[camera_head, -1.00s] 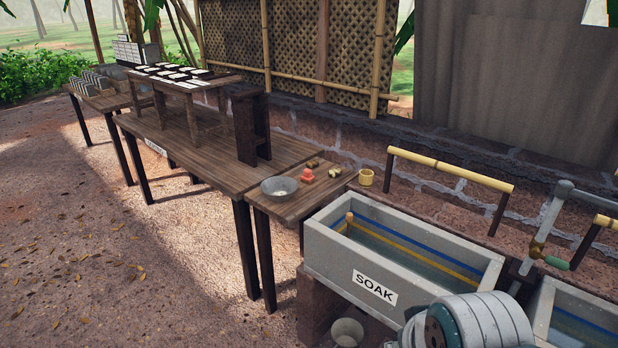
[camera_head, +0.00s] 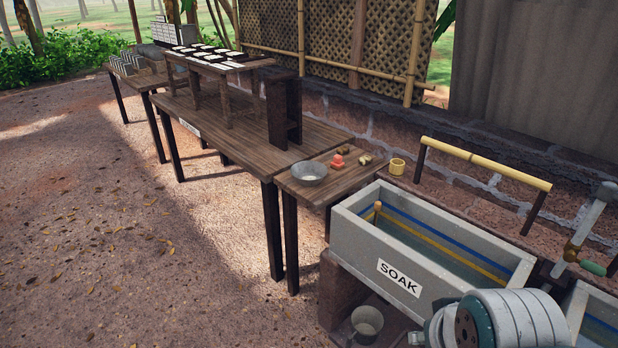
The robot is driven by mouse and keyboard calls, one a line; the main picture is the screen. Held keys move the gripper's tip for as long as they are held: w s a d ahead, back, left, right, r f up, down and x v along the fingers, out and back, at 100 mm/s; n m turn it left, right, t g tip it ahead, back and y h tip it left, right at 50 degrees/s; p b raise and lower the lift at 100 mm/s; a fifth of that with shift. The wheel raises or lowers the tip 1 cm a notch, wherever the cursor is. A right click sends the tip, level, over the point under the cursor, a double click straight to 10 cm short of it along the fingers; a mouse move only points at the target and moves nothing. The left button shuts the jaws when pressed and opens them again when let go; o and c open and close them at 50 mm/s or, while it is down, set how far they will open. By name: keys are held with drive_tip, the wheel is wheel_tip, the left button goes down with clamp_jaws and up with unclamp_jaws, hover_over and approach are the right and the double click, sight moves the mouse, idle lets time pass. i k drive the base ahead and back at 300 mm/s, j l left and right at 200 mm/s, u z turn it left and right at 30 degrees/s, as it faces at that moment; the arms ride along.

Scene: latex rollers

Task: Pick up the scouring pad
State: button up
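No scouring pad can be told for certain at this distance. Small items lie on the small wooden side table (camera_head: 322,190): an orange-red piece (camera_head: 337,161), a brown piece (camera_head: 343,150) behind it, and a yellowish-brown piece (camera_head: 365,159) to its right. Any of these could be the pad; they are too small to tell. A grey metal bowl (camera_head: 309,174) sits at the table's left front. A grey rounded link of my arm shows at the bottom right, in front of the trough. My gripper is out of view.
The grey SOAK trough (camera_head: 350,237) stands right of the side table, with a yellow cup (camera_head: 397,166) behind it. A bucket (camera_head: 367,322) is below. A long wooden table (camera_head: 225,150) with a rack stands left.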

sight(337, 164)
drive_tip(key=i+j+z, duration=0.2)
drive_tip(key=i+j, duration=0.2)
drive_tip(key=j, duration=0.2)
drive_tip(key=i+j+z, duration=0.1)
drive_tip(key=j, duration=0.25)
drive_tip(key=i+j+z, duration=0.1)
drive_tip(key=i+j, duration=0.35)
drive_tip(key=j, duration=0.25)
drive_tip(key=i+j+z, duration=0.15)
drive_tip(key=j, duration=0.2)
drive_tip(key=i+j+z, duration=0.1)
drive_tip(key=j, duration=0.25)
drive_tip(key=i+j+z, duration=0.1)
drive_tip(key=j, duration=0.3)
drive_tip(key=i+j+z, duration=0.2)
drive_tip(key=i+j, duration=0.5)
drive_tip(key=j, duration=0.15)
